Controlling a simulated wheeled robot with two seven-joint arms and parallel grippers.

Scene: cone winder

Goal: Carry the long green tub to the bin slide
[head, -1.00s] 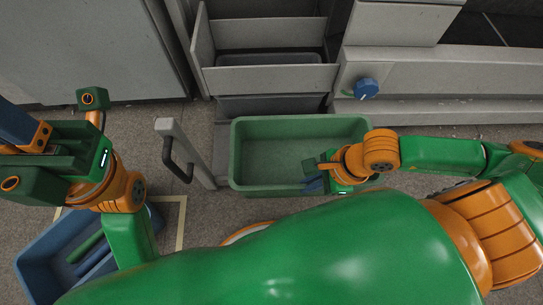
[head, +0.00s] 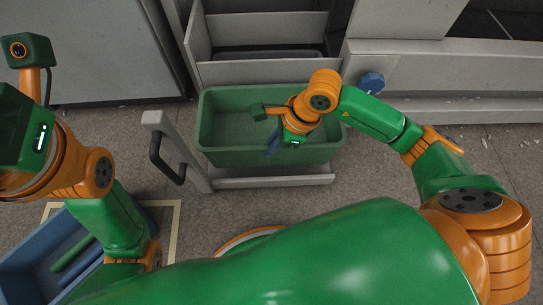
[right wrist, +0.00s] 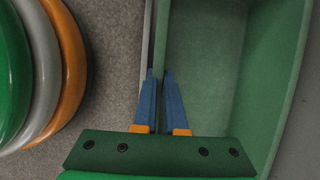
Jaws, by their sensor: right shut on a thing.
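The long green tub (head: 228,152) is in the middle of the head view, upright and seemingly empty. It overlaps the pulled-out grey bin slide (head: 310,180), whose front bar shows below it. I cannot tell whether the tub rests on the slide or hangs above it. My right gripper (head: 273,143) is shut on the tub's near wall; in the right wrist view its blue fingers (right wrist: 160,78) straddle that wall (right wrist: 159,60). My left gripper (head: 18,125) is at the left edge of the head view, away from the tub, with its fingers out of sight.
A pale post with a black handle (head: 164,160) stands left of the tub. Behind are grey machine bins (head: 260,72) and a blue knob (head: 371,83). A blue crate (head: 30,245) with long items sits inside a yellow floor marking at lower left.

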